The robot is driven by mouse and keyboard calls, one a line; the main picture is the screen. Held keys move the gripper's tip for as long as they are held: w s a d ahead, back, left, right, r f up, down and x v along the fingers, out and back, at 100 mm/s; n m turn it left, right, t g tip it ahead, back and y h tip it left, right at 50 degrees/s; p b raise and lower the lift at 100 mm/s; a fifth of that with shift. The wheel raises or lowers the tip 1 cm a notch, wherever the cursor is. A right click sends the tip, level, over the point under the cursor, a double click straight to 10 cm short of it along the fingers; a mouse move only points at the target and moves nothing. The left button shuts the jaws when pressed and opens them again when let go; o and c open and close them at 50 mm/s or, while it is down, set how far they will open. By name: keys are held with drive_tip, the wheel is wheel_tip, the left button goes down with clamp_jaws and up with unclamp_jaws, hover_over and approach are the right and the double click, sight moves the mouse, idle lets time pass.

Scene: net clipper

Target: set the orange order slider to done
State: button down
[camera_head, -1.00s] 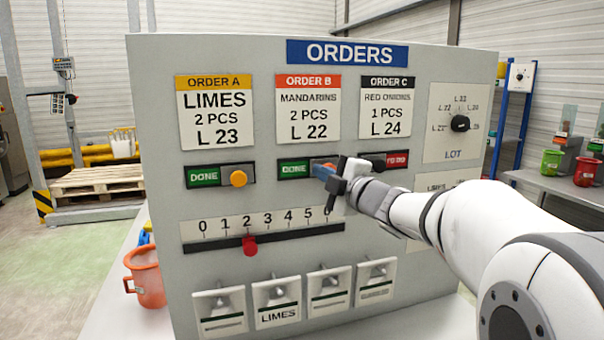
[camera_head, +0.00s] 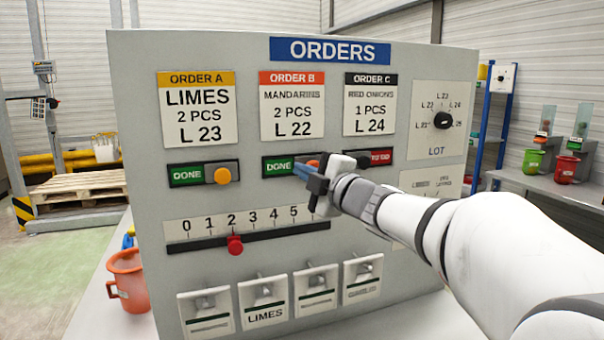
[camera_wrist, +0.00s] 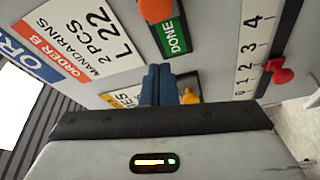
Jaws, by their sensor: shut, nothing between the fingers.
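The Order B slider has an orange knob (camera_head: 313,163) at the right end of its slot, away from the green DONE label (camera_head: 278,166) at the left end. In the wrist view the orange knob (camera_wrist: 155,10) and the DONE label (camera_wrist: 174,32) show at the top. My gripper (camera_head: 296,169) is shut and empty, its blue fingers in front of this slider and partly hiding it. In the wrist view the fingertips (camera_wrist: 159,68) show a visible gap in the picture from the knob. Whether they touch the panel I cannot tell.
The Order A slider, with a yellow-orange knob (camera_head: 222,175), is left of my gripper. Order C's slider, with a red label (camera_head: 381,156), is at the right, partly hidden by my wrist. Below are a number scale with a red knob (camera_head: 235,244) and several switches (camera_head: 264,290).

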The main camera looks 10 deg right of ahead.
drive_tip(key=v, duration=0.6)
drive_tip(key=shift+b, duration=0.4)
drive_tip(key=shift+f, duration=0.1)
drive_tip(key=s+d+f+m+g+h, duration=0.2)
drive_tip(key=s+d+f+m+h, duration=0.15)
drive_tip(key=f+m+h, duration=0.35)
drive_tip(key=s+d+f+m+g+h, duration=0.3)
drive_tip(key=d+f+m+h, duration=0.2)
drive_tip(key=f+m, duration=0.4)
drive_tip(key=s+a+f+m+g+y, duration=0.1)
drive_tip(key=s+a+f+m+g, duration=0.1)
drive_tip(key=s+f, duration=0.4)
drive_tip(key=s+a+f+m+g+y, duration=0.1)
drive_tip(key=s+a+f+m+g, duration=0.2)
drive_tip(key=s+f+g, duration=0.3)
drive_tip(key=s+a+f, duration=0.1)
drive_tip(key=s, duration=0.3)
drive_tip(key=shift+y, duration=0.3)
drive_tip(key=shift+s+a+f, duration=0.1)
